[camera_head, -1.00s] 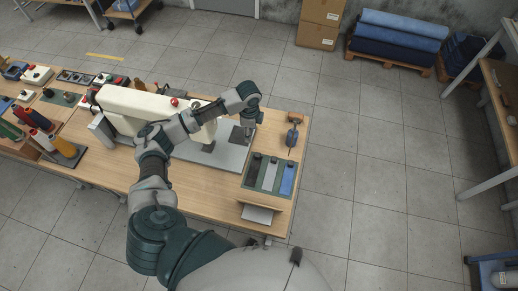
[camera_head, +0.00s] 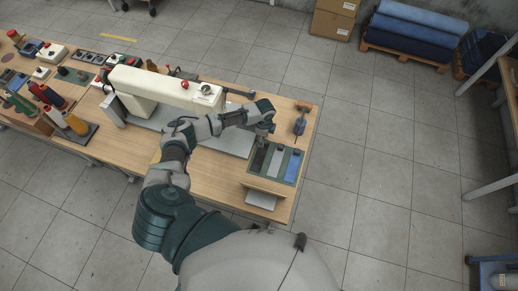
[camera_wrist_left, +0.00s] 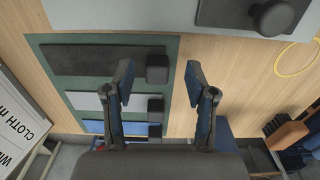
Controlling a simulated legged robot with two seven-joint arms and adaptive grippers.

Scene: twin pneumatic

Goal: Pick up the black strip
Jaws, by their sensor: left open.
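The black strip (camera_wrist_left: 90,60) lies flat on a dark green mat (camera_wrist_left: 45,40) in the left wrist view, with a small black block (camera_wrist_left: 157,66) at its right end. In the head view the black strip (camera_head: 258,159) is the leftmost of three strips. My left gripper (camera_wrist_left: 158,78) is open and empty above the mat. Its fingertips appear on either side of the black block, apart from it. In the head view my left gripper (camera_head: 266,128) hangs over the mat's far edge. My right gripper is not in view.
A grey strip (camera_wrist_left: 85,101) and a blue strip (camera_wrist_left: 95,127) lie beside the black one, with similar blocks. A cream sewing machine (camera_head: 165,88) stands left of the mat. A dark handled tool (camera_head: 300,122) lies at the table's right edge. A cloth sign (camera_wrist_left: 20,115) is near the mat.

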